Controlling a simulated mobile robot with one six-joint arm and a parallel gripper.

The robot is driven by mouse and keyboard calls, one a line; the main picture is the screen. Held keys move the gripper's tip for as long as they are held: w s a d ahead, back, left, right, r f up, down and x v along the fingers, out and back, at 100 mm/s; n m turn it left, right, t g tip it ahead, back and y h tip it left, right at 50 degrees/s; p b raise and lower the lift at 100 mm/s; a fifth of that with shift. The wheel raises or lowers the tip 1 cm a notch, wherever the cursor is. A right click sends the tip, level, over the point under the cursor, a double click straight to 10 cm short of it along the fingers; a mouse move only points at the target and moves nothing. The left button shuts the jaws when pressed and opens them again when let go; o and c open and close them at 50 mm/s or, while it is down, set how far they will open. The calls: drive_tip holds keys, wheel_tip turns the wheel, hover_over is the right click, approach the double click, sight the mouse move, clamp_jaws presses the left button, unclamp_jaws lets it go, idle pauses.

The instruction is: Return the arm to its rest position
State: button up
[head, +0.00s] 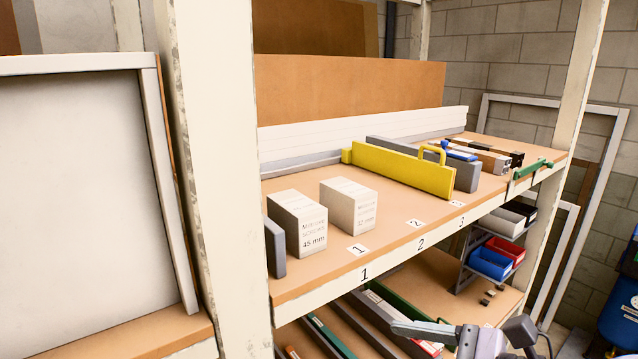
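Grey and dark parts of my arm (487,342) show at the bottom edge, right of the middle, in front of the lower shelf. A flat grey piece reaches left from them. The rest of the arm is cut off by the frame. I cannot make out two separate fingertips, so whether my gripper is open or shut, or holds anything, is not clear. The arm parts appear below the upper shelf's front edge and apart from the things on that shelf.
The upper shelf (390,222) holds two white boxes (298,222) (348,205), one marked 45 mm, a yellow guard (400,168) and several bars. Red (505,250) and blue bins (490,263) stand below. A pale upright post (220,180) stands at left.

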drive_tip(key=s+a+f+n+g+h+b, duration=0.2)
drive_tip(key=s+f+n+b, duration=0.3)
drive_tip(key=f, duration=0.4)
drive_tip(key=s+a+f+n+g+h+b, duration=0.1)
drive_tip(key=s+a+f+n+g+b, duration=0.15)
drive_tip(key=f+b, duration=0.6)
drive_tip(key=s+d+f+n+t+h+b, duration=0.1)
drive_tip(key=s+d+f+n+h+b, duration=0.1)
drive_tip(key=f+n+b, duration=0.3)
drive_tip(key=s+d+f+n+t+h+b, duration=0.1)
drive_tip(key=f+n+h+b, duration=0.3)
drive_tip(key=f+b, duration=0.5)
wheel_tip(320, 180, down, 3)
drive_tip(key=shift+s+d+r+n, duration=0.1)
drive_tip(key=shift+s+d+n, duration=0.3)
drive_tip(key=shift+d+n, duration=0.3)
